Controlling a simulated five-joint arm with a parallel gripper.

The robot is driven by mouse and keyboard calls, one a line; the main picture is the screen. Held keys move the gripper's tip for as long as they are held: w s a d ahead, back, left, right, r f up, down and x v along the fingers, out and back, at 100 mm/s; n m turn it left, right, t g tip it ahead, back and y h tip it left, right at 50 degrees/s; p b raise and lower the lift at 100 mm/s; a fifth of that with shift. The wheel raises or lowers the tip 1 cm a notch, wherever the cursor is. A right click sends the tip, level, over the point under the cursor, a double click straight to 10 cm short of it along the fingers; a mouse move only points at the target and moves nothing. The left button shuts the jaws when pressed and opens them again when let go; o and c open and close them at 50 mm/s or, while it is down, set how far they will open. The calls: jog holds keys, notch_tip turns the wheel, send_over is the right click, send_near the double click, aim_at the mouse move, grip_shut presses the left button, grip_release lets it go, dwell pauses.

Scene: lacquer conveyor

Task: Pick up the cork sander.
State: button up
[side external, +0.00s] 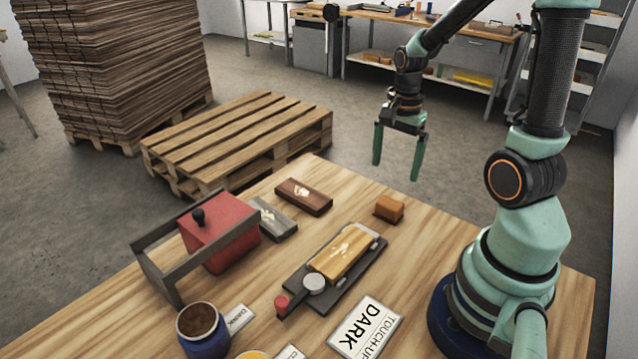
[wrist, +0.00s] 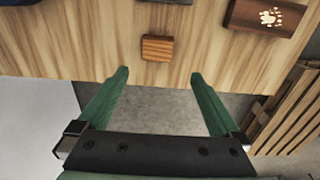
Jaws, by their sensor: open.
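The cork sander appears to be the small orange-brown block (side external: 389,208) near the far edge of the wooden table. In the wrist view this block (wrist: 157,48) lies just beyond my fingertips, roughly centred between them. My gripper (side external: 395,172) is open and empty, with its fingers pointing down. It hangs above and apart from the block, and appears to be out past the table's far edge. In the wrist view my gripper (wrist: 159,73) shows both green fingers spread, with the floor visible between them.
A dark board (side external: 309,302) holds a yellow paw-marked block (side external: 341,251) and a round grey disc. A dark red-brown paw block (side external: 304,196), a grey paw block (side external: 274,218) and a red box (side external: 218,240) in a grey frame stand left. The table around the orange-brown block is clear.

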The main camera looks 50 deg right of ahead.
aim_at(390, 202)
notch_tip(390, 202, down, 6)
jog(key=shift+s+f, duration=0.1)
jog(key=f, duration=0.3)
jog(key=shift+s+a+f, duration=0.25)
jog(key=shift+a+f, duration=0.1)
jog(key=shift+f, duration=0.65)
jog(key=c, duration=1.3)
